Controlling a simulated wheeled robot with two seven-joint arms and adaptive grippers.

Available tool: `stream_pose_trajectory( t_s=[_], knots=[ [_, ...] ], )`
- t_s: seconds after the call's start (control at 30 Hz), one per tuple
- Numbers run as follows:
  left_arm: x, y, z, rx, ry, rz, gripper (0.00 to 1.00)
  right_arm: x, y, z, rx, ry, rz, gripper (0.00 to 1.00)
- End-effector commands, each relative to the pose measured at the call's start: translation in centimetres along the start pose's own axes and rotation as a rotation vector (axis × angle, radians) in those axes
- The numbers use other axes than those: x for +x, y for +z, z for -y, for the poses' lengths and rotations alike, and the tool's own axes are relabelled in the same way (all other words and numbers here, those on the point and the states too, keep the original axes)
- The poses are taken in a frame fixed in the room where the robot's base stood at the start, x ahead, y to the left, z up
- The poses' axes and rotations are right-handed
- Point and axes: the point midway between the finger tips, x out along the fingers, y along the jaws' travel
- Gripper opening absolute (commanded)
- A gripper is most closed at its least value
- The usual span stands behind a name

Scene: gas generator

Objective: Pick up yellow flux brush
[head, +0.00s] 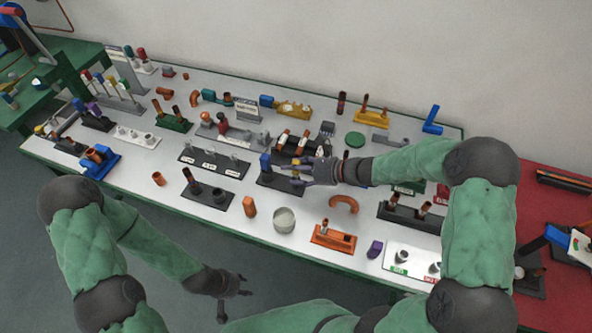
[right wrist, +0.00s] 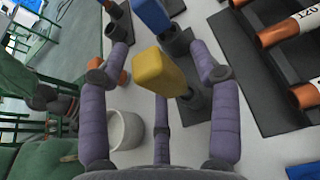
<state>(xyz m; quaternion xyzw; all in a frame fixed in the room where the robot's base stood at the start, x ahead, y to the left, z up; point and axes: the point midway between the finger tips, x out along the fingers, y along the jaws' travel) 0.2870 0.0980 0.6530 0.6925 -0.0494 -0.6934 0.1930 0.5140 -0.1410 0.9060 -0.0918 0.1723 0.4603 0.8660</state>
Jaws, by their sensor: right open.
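The yellow flux brush (right wrist: 160,72) shows its blocky yellow end between the spread fingers of my right gripper (right wrist: 168,85) in the right wrist view. The fingers look apart from it. Its lower part is hidden, and it seems to stand in a socket of a dark holder (right wrist: 196,122). A blue-topped brush (right wrist: 152,14) stands in the same holder. In the head view, my right gripper (head: 300,172) is over this holder (head: 273,182), beside the blue brush (head: 265,163). My left gripper (head: 238,293) is open and empty over the floor, in front of the table.
A grey-white cup (head: 284,220) and an orange block (head: 250,207) stand near the table's front edge. Dark racks with copper tubes (right wrist: 285,32) lie to the right in the wrist view. An orange curved pipe (head: 344,202) lies right of the holder.

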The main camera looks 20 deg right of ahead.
Motion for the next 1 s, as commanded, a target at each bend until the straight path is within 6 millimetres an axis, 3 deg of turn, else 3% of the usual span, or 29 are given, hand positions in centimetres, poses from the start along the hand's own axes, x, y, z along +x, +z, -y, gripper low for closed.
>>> stream_pose_trajectory(
  t_s=[0.17,0.37,0.77,1.0],
  knots=[
    [-0.1,0.0,0.0,0.000,0.000,0.000,0.40,0.0,0.0,0.0,0.000,0.000,0.000,0.63],
    [-0.1,0.0,0.0,0.000,0.000,0.000,0.40,0.0,0.0,0.0,0.000,0.000,0.000,0.10],
    [-0.2,0.0,-0.1,0.000,0.000,0.000,0.40,-0.2,0.4,0.0,0.000,0.000,0.000,0.10],
    [-1.7,0.1,-0.6,0.000,0.000,0.000,0.40,-1.7,4.0,0.1,-0.002,-0.002,0.002,0.10]
  ],
)
